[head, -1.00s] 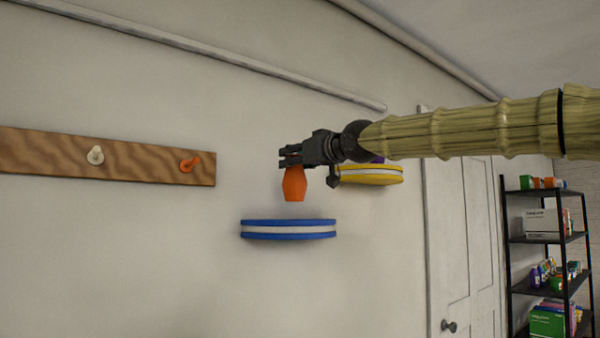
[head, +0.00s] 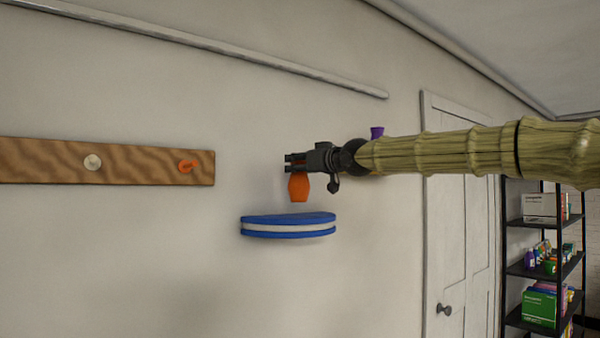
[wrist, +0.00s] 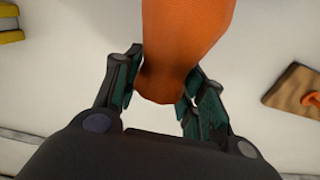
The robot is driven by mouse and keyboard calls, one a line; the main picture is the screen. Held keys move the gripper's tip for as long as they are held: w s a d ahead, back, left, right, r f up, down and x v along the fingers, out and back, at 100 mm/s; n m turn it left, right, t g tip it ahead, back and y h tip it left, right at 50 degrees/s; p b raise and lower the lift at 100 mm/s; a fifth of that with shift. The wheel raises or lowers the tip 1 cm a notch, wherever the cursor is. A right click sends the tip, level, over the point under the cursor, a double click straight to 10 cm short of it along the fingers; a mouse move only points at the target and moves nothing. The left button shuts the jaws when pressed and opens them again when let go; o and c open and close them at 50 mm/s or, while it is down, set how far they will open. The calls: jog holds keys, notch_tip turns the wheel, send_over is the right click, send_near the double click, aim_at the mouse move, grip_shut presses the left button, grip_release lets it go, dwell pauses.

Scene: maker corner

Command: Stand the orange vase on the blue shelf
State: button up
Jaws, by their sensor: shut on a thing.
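The orange vase (head: 299,187) hangs upright from my gripper (head: 292,163), which is shut on its upper end. In the wrist view the vase (wrist: 185,45) runs up out of the frame, with its narrow end between the two fingers (wrist: 163,88). The blue shelf (head: 288,226), blue with a white band, is on the wall below the vase. In the head view a small gap shows between the vase's base and the shelf top. The shelf top looks empty.
A purple object (head: 377,132) shows behind my arm. A wooden peg rail (head: 130,165) with a pale peg and an orange peg is on the wall at left. A door (head: 455,220) and a black rack (head: 530,270) of goods stand at right.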

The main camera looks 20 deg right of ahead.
aim_at(300, 176)
jog(key=shift+w+d, duration=0.25)
jog(key=shift+w, duration=0.2)
jog(key=shift+w, duration=0.1)
jog(key=shift+w+f+p, duration=0.1)
jog(key=shift+f+p, duration=0.1)
jog(key=shift+p, duration=0.15)
jog(key=shift+f+p, duration=0.3)
jog(key=shift+f, duration=1.25)
jog(key=shift+d+f, duration=0.1)
jog(key=shift+f, duration=0.1)
jog(key=o, duration=1.2)
jog(key=shift+r, duration=0.15)
